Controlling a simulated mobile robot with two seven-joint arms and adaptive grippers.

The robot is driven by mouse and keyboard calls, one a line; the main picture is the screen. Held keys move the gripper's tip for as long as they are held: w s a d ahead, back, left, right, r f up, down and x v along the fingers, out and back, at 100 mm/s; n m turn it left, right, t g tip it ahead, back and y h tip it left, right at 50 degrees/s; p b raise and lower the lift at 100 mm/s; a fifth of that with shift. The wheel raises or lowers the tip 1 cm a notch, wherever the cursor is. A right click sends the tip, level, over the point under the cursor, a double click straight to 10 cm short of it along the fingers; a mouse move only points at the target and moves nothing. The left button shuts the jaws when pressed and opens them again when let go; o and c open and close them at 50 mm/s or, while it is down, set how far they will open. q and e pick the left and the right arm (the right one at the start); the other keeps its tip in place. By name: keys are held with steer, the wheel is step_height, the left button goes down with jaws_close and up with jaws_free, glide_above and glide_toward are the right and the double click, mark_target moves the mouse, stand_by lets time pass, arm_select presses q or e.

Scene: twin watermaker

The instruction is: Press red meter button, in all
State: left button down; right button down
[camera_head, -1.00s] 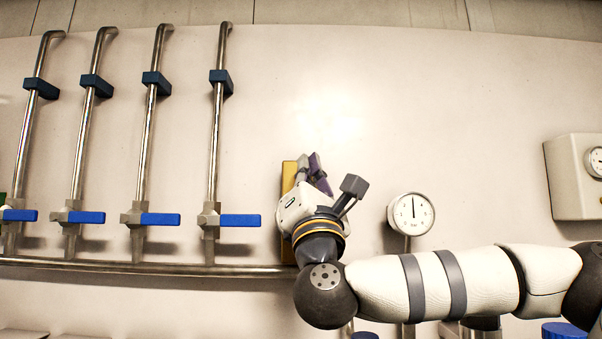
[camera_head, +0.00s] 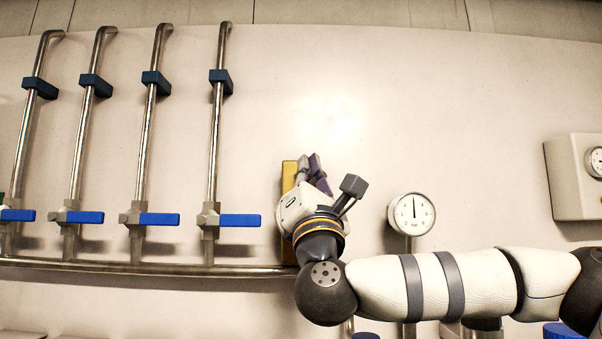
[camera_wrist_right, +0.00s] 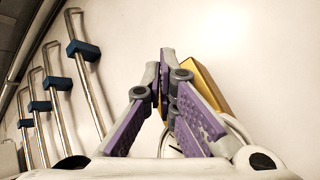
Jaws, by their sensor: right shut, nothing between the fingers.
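My right gripper (camera_head: 314,166) is raised in front of the wall in the head view, over a yellow box (camera_head: 288,178). The gripper and hand cover most of that box. In the right wrist view the right gripper (camera_wrist_right: 167,55) has its purple-padded fingers together at the tips, shut and empty. The yellow box (camera_wrist_right: 200,80) shows just behind and to the right of the fingers. I cannot tell whether the fingertips touch it. No red button shows in either view; the gripper may hide it. My left gripper is not in view.
Several steel pipes with blue-handled valves (camera_head: 160,219) stand left of the gripper, above a horizontal pipe (camera_head: 150,268). A round gauge (camera_head: 411,214) is to the right. A pale box with a dial (camera_head: 575,180) is at the far right. The wall above is clear.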

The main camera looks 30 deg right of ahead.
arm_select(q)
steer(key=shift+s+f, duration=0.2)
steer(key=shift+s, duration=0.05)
arm_select(e)
steer(key=shift+w+d, duration=0.2)
steer(key=shift+w, duration=0.2)
steer(key=shift+s, duration=0.1)
stand_by(0.3)
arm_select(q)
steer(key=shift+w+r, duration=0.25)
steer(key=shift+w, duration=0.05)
arm_select(e)
steer(key=shift+s+a, duration=0.45)
steer(key=shift+s, duration=0.2)
